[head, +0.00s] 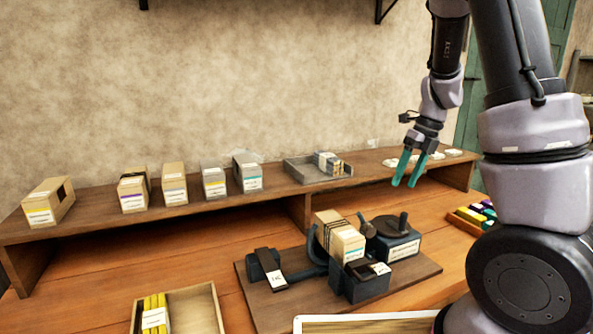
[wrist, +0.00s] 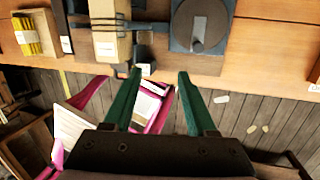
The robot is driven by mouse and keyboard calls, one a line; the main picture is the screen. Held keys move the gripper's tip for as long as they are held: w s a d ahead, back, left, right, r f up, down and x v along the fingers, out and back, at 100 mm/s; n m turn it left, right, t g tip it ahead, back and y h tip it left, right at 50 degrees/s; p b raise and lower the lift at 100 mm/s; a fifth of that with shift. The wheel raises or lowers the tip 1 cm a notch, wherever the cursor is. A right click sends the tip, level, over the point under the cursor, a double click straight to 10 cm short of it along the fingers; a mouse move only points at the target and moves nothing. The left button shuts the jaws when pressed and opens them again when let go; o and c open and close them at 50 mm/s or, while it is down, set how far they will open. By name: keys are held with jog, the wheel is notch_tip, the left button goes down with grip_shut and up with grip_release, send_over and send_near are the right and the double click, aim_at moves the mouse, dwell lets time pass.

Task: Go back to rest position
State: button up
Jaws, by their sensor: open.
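My gripper (head: 408,168) is raised in the air in the head view, right of centre, with its two green fingers apart and nothing between them. In the wrist view my gripper (wrist: 160,76) also shows open and empty, over the front edge of the bench. The handwheel press (head: 395,237) stands on a wooden board on the bench, below and apart from my gripper. A wooden box with dark bands (head: 340,236) sits in the press. In the wrist view the round handwheel (wrist: 200,22) and the banded box (wrist: 110,35) lie beyond the fingertips.
A raised shelf (head: 100,220) along the wall bears several labelled boxes and a grey tray (head: 297,170). A wooden tray with yellow sticks (head: 207,308) is at the front left. A tray of coloured blocks (head: 463,221) is at the right. The air around my gripper looks clear.

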jog(key=s+a+r+n+t, duration=0.2)
jog(key=s+r+n, duration=0.6)
jog(key=n, duration=0.6)
jog(key=s+a+r+n+t+h, duration=0.1)
jog(key=s+a+r+n+t, duration=0.2)
jog(key=s+r+n, duration=0.5)
notch_tip(320, 180, up, 4)
jog(key=n+t, duration=0.1)
jog(key=n, duration=0.5)
jog(key=shift+s+f+t, duration=0.2)
jog(key=shift+s+t, duration=0.1)
jog(key=shift+t, duration=0.1)
